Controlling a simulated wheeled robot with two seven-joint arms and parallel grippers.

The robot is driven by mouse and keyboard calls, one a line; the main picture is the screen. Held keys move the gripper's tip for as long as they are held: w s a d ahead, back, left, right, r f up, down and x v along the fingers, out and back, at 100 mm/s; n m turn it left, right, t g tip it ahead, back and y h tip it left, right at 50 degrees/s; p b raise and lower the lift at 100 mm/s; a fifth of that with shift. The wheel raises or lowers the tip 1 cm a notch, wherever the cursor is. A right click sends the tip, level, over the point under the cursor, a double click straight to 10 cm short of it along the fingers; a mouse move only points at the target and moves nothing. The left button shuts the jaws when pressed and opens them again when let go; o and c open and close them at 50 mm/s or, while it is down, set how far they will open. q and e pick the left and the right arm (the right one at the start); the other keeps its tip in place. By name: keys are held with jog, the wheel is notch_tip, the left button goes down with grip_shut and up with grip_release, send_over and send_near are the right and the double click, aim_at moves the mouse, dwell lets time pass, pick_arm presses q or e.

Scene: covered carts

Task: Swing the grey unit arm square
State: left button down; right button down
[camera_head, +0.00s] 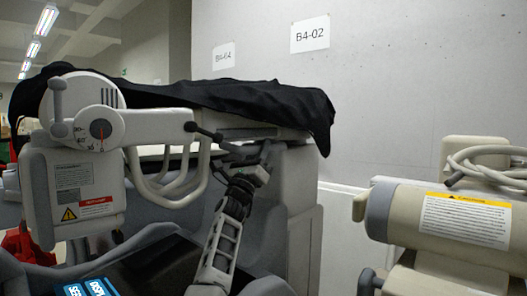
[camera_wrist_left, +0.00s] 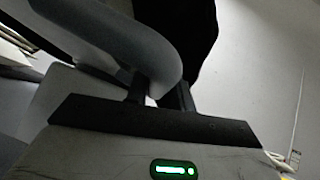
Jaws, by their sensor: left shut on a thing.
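The grey unit (camera_head: 75,190) stands at the left in the head view, with a round dial head and a red pointer. Its grey arm (camera_head: 155,127) reaches to the right from the dial, roughly level. A black lever (camera_head: 204,132) sticks out near the arm's right end. My left gripper (camera_head: 236,158) is at the right, below the black cover's edge. In the wrist view its dark fingers (camera_wrist_left: 160,90) are shut on a rounded grey bar (camera_wrist_left: 125,40). Which part of the unit the bar belongs to is hard to tell. My right gripper is out of view.
A black cover (camera_head: 250,103) drapes over the cart behind the arm. A beige unit (camera_head: 455,215) with coiled cable stands at the right. A pale wall with signs (camera_head: 310,34) closes the back.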

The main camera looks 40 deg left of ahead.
pick_arm(q)
jog(key=c, duration=1.3)
grip_release()
jog(key=shift+w+d+m+h, duration=0.4)
jog(key=shift+d+m+h, duration=0.1)
jog(key=shift+d+h, duration=0.3)
jog(key=shift+o, duration=0.2)
jog(key=shift+w+d, duration=0.3)
jog(key=shift+d, duration=0.1)
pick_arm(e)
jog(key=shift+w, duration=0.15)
pick_arm(q)
jog(key=shift+d+f, duration=0.1)
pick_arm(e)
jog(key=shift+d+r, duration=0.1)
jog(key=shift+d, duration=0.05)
pick_arm(q)
jog(key=shift+s, duration=0.1)
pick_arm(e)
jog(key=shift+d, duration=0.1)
